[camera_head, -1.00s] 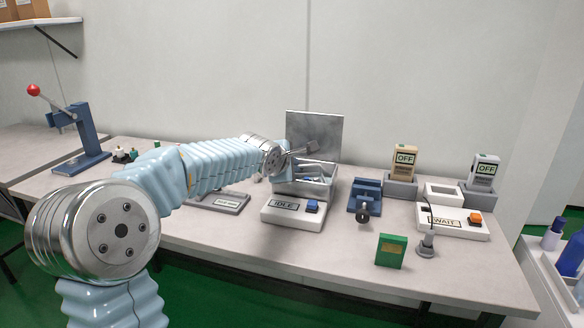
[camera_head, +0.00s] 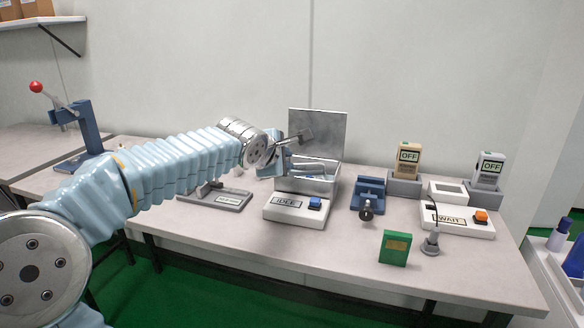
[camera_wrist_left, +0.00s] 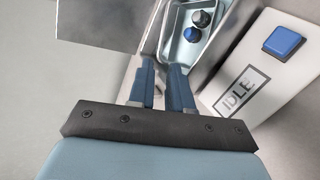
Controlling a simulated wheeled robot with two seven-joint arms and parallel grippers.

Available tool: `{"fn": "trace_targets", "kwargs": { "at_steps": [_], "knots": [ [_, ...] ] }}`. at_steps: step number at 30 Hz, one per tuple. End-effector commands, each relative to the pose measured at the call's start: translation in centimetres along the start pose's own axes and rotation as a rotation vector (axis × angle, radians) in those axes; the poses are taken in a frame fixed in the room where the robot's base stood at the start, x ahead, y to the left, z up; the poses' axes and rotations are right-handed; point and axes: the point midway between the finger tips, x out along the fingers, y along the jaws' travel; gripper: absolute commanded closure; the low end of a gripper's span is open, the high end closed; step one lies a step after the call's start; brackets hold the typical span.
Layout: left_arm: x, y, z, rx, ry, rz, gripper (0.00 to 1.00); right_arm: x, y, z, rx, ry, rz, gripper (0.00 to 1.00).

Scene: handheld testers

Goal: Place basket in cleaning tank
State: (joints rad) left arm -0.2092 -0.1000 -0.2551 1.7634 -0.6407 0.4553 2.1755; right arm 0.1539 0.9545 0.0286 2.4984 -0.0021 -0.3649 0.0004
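The cleaning tank (camera_head: 308,185) is a metal box with its lid (camera_head: 318,130) raised, behind the white IDLE panel (camera_head: 296,207) with a blue button. In the left wrist view, a metal basket (camera_wrist_left: 176,50) holding small dark and blue round parts sits low beside the IDLE panel, apparently within the tank. My left gripper (camera_wrist_left: 164,70) is at the near end of the basket; its two blue fingers stand slightly apart with a narrow gap. Whether they touch the basket rim cannot be told. In the head view, my left gripper (camera_head: 312,165) is above the tank, partly covering it. My right gripper is out of view.
A blue vise (camera_head: 368,194), a green block (camera_head: 395,247) and a white WAIT panel (camera_head: 457,219) stand right of the tank. Two OFF testers (camera_head: 408,157) are behind. A red-knobbed lever press (camera_head: 75,130) is at left.

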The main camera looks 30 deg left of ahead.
Motion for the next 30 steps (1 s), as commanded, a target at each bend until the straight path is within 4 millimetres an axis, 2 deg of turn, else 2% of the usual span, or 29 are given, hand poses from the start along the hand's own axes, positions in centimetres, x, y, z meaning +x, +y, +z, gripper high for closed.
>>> {"fn": "trace_targets", "kwargs": {
  "at_steps": [3,9,30],
  "knots": [
    [-2.4,0.0,-0.1,0.000,-0.001,0.003,0.81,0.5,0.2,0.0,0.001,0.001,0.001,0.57],
    [-4.5,0.0,0.0,0.001,0.000,0.001,0.81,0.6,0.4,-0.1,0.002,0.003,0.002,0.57],
    [-4.7,0.0,0.0,0.001,0.001,0.000,0.81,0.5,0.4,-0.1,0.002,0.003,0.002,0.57]
  ]
}}
